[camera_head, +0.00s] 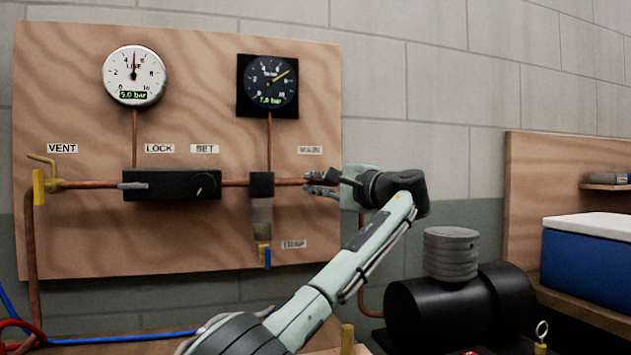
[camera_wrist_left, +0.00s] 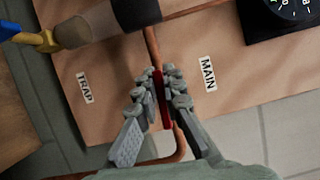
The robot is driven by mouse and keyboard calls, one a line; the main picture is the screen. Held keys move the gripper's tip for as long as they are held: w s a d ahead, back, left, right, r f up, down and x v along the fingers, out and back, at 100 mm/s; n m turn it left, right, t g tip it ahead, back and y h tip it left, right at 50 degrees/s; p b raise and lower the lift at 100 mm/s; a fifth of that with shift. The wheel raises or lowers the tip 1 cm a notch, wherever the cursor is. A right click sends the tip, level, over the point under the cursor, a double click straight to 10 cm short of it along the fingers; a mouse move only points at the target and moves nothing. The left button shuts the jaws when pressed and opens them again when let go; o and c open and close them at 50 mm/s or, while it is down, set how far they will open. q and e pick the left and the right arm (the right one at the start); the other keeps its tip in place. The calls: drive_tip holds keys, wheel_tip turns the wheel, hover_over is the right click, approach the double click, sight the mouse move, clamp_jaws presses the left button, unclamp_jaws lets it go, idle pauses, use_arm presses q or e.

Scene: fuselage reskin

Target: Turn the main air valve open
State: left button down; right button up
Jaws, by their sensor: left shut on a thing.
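The main air valve's red handle (camera_wrist_left: 163,108) shows in the left wrist view, a narrow red bar between the fingers beside the MAIN label (camera_wrist_left: 208,74). My left gripper (camera_head: 320,183) reaches the right end of the copper pipe on the wooden board. In the left wrist view the gripper (camera_wrist_left: 160,82) is shut on the red handle, its fingers on both sides. In the head view the handle is hidden behind the gripper, below the MAIN label (camera_head: 310,150). My right gripper is not in view.
The board carries a white line gauge (camera_head: 135,76) reading 5.0 bar, a dark tank gauge (camera_head: 268,84) reading 7.0 bar, a black regulator block (camera_head: 172,184) and a trap (camera_head: 262,214) with a blue lever. A black compressor (camera_head: 440,310) and a blue box (camera_head: 590,258) stand right.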

use_arm(q)
drive_tip(key=shift+f+n+g, duration=0.15)
drive_tip(key=shift+n+g, duration=0.15)
drive_tip(key=shift+n, duration=0.3)
drive_tip(key=c, duration=1.6)
unclamp_jaws()
drive_tip(key=shift+c, duration=0.2)
drive_tip(key=v, duration=1.2)
drive_tip(key=shift+s, duration=0.15)
